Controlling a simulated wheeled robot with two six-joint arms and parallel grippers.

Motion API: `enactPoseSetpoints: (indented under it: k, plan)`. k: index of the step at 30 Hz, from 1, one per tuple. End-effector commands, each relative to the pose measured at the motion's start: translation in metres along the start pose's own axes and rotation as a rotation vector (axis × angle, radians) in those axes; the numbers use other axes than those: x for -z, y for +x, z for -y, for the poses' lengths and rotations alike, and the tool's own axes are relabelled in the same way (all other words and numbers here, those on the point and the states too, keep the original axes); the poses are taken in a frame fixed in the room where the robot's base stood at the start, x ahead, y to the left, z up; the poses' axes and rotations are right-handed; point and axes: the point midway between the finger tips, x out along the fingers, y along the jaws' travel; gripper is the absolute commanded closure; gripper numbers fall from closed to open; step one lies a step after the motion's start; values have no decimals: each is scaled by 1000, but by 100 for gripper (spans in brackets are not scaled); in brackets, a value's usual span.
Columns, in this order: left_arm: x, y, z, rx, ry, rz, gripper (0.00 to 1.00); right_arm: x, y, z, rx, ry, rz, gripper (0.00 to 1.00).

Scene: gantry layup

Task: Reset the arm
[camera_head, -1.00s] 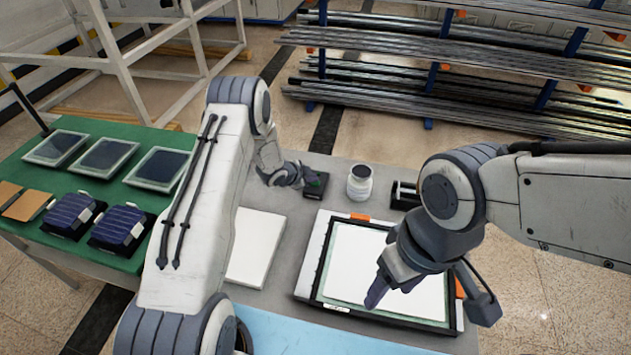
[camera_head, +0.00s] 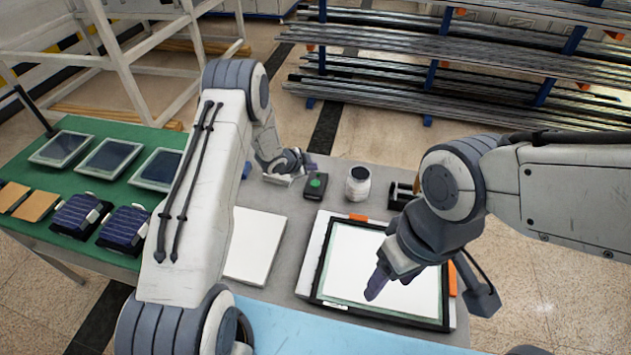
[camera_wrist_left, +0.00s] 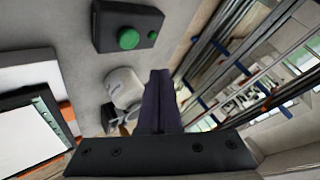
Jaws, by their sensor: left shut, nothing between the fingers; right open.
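My left gripper (camera_head: 303,165) is above the far part of the grey table, just behind and left of a black box with a green button (camera_head: 316,184). In the left wrist view its dark fingers (camera_wrist_left: 160,88) are together with nothing between them, and the button box (camera_wrist_left: 128,30) is apart from them. My right gripper (camera_head: 376,284) is over the white panel in the black frame (camera_head: 385,275). Its fingers overlap in the head view, so the gap is hidden, and it holds nothing visible.
A white jar (camera_head: 358,184) stands right of the button box. A white slab (camera_head: 254,247) lies left of the frame. A green table (camera_head: 105,192) at left carries panels and dark blue modules. Metal bars on a rack (camera_head: 450,70) stand behind.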

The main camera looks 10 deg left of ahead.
Motion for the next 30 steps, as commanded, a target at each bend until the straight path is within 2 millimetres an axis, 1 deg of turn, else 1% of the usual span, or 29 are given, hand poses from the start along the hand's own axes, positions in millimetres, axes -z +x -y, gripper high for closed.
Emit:
enactPoseSetpoints:
  k: [8, 11, 14, 15, 17, 18, 20, 22, 23, 24, 26, 27, 29, 30]
  plan:
    - [1, 0, 0, 1, 0, 1, 100, 0, 0, 0, 0, -1, 0, 36]
    - [13, -6, 4, 0, -9, 20, 100, 0, 3, 0, 0, -1, 0, 36]
    - [42, -22, 6, -5, -37, 69, 100, 0, 8, -1, 0, -1, 0, 36]
    - [57, -32, 5, -9, -56, 97, 100, -1, 10, -1, 0, -1, 0, 36]
    - [81, -51, -1, -18, -94, 143, 100, -1, 14, -1, 0, -1, 0, 36]
    - [96, -66, -8, -27, -121, 175, 100, -1, 17, -1, 0, -1, 0, 36]
    - [117, -91, -21, -42, -166, 221, 100, -1, 21, -2, 0, -1, 0, 36]
    - [138, -122, -41, -63, -223, 270, 100, -1, 25, -2, 0, -1, 0, 36]
    - [146, -136, -51, -75, -246, 291, 100, -2, 27, -2, 0, -1, 0, 36]
    - [155, -155, -66, -91, -279, 318, 100, -2, 29, -2, 0, -1, 0, 36]
    - [166, -185, -90, -120, -326, 357, 100, -2, 33, -2, 0, -1, 0, 36]
    - [171, -205, -108, -142, -357, 383, 100, -2, 35, -3, 0, -1, 0, 36]
    - [176, -237, -136, -179, -402, 421, 100, -2, 39, -3, 0, -1, 0, 36]
    - [177, -258, -156, -208, -431, 447, 100, -2, 41, -3, 0, -1, 0, 36]
